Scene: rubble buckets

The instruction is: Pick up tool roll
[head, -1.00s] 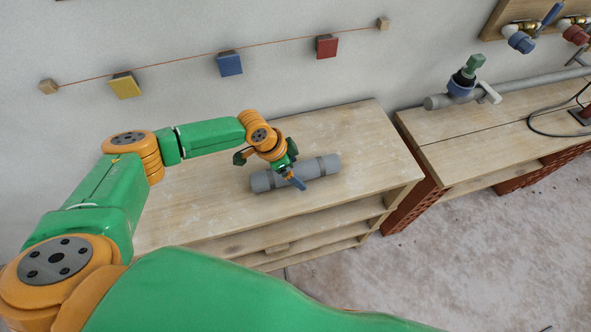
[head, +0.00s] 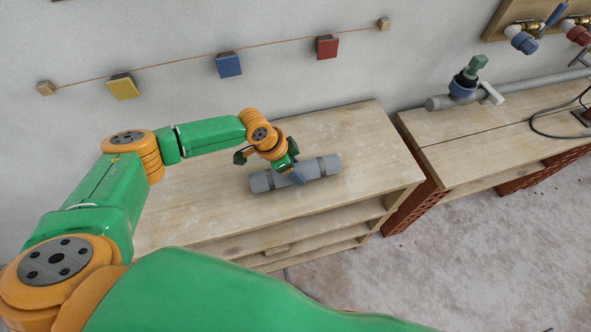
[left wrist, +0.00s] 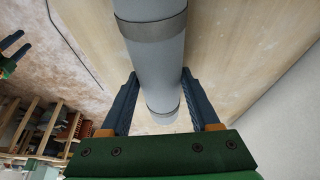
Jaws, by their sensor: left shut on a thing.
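The tool roll (head: 316,169) is a grey cylinder with two darker bands, lying on its side on the wooden bench (head: 350,125). My left gripper (head: 296,174) reaches down over its middle, with a blue finger on its near side. In the left wrist view, the tool roll (left wrist: 158,70) runs between the two blue fingers of my left gripper (left wrist: 156,100), which are shut on it. The far finger is hidden in the head view. I cannot see my right gripper in the head view.
Open shelves (head: 300,240) lie below the bench top. A second bench (head: 470,150) to the right bears a grey pipe (head: 540,84) with a valve and a black cable. Coloured blocks (head: 229,65) hang on a string along the wall. The bench top right of the roll is clear.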

